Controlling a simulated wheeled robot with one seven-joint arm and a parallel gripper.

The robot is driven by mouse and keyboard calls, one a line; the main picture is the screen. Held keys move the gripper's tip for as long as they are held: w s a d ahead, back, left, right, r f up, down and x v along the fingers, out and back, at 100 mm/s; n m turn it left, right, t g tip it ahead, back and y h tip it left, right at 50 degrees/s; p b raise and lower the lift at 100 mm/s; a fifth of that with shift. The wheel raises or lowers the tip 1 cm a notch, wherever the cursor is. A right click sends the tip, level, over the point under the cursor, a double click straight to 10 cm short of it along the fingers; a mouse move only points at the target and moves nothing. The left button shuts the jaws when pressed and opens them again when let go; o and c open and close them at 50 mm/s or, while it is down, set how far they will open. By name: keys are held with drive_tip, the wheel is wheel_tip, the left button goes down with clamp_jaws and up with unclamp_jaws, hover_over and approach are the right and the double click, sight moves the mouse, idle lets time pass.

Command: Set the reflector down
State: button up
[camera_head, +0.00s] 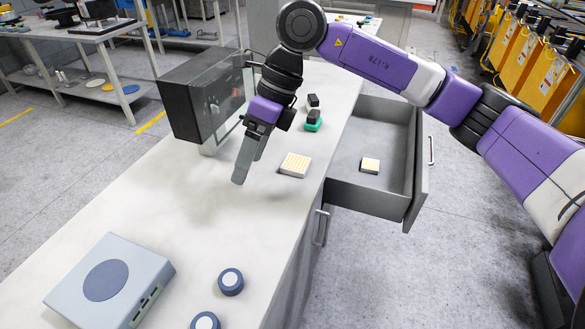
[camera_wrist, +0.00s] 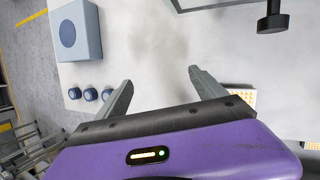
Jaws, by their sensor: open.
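A white reflector block with a yellow-orange gridded top (camera_head: 295,165) lies flat on the pale counter (camera_head: 205,205), near its right edge. A similar smaller-looking block (camera_head: 370,165) lies inside the open grey drawer (camera_head: 345,180). My gripper (camera_head: 246,165) is open and empty above the counter, to the left of the counter block. In the wrist view, the fingers (camera_wrist: 160,76) are spread with only bare counter between them. One gridded block (camera_wrist: 241,97) shows just beyond the right finger, partly hidden by my gripper. Part of another (camera_wrist: 312,146) shows at the right edge.
A dark box with a glass front (camera_head: 205,95) stands left of my gripper. A green-and-black part (camera_head: 313,120) and a black part (camera_head: 313,100) stand behind the counter block. A grey-blue device (camera_head: 110,282) and round blue knobs (camera_head: 230,281) are in front. The counter between is clear.

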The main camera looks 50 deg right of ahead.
sight(296, 162)
drive_tip(key=d+h, duration=0.1)
drive_tip(key=d, duration=0.3)
drive_tip(key=s+d+m+h, duration=0.1)
drive_tip(key=d, duration=0.3)
drive_tip(key=d+h, duration=0.2)
drive_tip(key=d, duration=0.2)
drive_tip(key=shift+s+d+m+g, duration=0.25)
drive_tip(key=shift+s+m+g, duration=0.05)
drive_tip(key=shift+s, duration=0.1)
drive_tip(key=shift+d+f, duration=0.15)
drive_tip(key=shift+f, duration=0.15)
drive_tip(key=shift+w+f, duration=0.25)
drive_tip(key=shift+f, duration=1.5)
drive_tip(key=shift+w+f, duration=0.2)
drive_tip(key=shift+f, duration=1.5)
drive_tip(key=c, duration=1.6)
drive_tip(key=shift+r, duration=0.15)
